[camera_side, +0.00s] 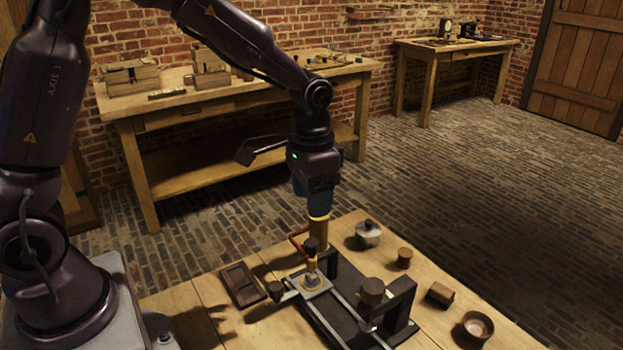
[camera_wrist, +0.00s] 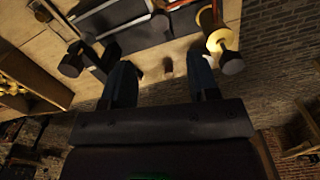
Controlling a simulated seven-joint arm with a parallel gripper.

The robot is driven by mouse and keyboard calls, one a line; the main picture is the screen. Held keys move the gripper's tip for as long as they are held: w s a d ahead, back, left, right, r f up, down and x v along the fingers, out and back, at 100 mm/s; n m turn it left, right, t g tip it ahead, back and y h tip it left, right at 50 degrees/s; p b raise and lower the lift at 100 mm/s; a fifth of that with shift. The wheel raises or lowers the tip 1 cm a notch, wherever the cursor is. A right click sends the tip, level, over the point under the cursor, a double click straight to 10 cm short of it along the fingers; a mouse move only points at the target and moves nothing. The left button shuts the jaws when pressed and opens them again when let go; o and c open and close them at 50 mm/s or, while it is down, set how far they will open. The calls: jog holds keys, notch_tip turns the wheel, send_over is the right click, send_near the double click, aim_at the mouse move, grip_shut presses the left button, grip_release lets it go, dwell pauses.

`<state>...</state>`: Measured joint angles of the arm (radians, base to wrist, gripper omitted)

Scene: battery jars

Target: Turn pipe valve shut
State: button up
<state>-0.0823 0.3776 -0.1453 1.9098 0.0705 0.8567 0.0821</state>
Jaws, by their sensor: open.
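A red bar also shows at the top of the wrist view (camera_wrist: 198,17), beside a brass piece with a dark end (camera_wrist: 222,42). My gripper (camera_side: 319,214) points down above the far side of the frame. In the wrist view its two blue fingers (camera_wrist: 163,82) stand apart, with nothing visibly held.
On the table are a dark tray (camera_side: 242,284), a lidded metal pot (camera_side: 368,234), a small wooden cup (camera_side: 404,258), a wooden block (camera_side: 440,294) and a round bowl (camera_side: 475,328). Workbenches line the brick wall.

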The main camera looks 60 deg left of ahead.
jog(key=shift+r, duration=1.55)
jog(key=s+r+n+t, duration=0.1)
jog(key=s+r+t, duration=0.1)
jog(key=s+r, duration=0.3)
jog(key=s+a+r+n+t, duration=0.1)
jog(key=s+r+t, duration=0.2)
jog(key=s, duration=1)
notch_tip(320, 180, up, 3)
jog(key=shift+s+a+f+t, duration=0.15)
jog(key=shift+s+a+t, duration=0.05)
jog(key=shift+a+t, duration=0.1)
